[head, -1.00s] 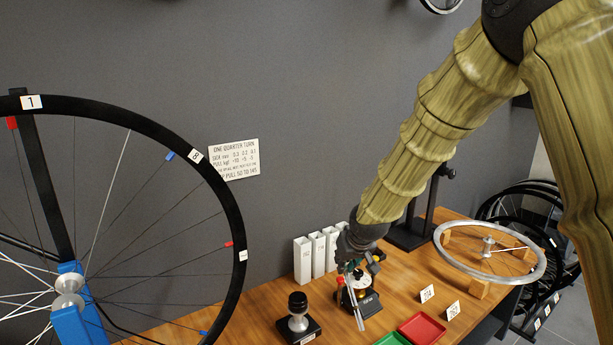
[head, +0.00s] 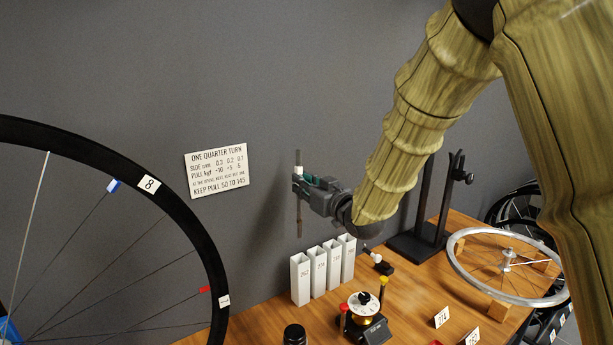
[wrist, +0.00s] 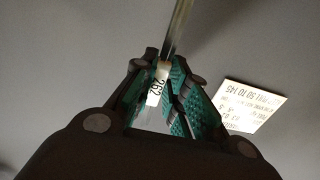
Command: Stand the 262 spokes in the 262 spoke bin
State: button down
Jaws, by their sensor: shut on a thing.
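My gripper (head: 304,184) is shut on the 262 spokes (head: 299,216), a thin bundle held upright in the air. In the wrist view the bundle (wrist: 180,28) carries a white tag (wrist: 157,86) reading 262, between the green finger pads. The 262 spoke bin (head: 301,281) is the leftmost of a row of tall white square tubes on the bench. The bundle's lower end is above the bin's open top and apart from it, close to the grey wall.
More white bins (head: 333,265) stand to the bin's right. A dial gauge device (head: 369,318) with red and yellow knobs stands in front. A silver rim (head: 460,275) lies at right, a black stand (head: 424,240) behind it. A large wheel (head: 200,240) fills the left.

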aim_at(301, 236)
jog(key=shift+s+f+b, duration=0.15)
jog(key=shift+f+b, duration=4.55)
jog(key=shift+f, duration=3.55)
jog(key=c, duration=1.3)
grip_release()
jog(key=shift+c, duration=0.2)
jog(key=shift+s, duration=0.1)
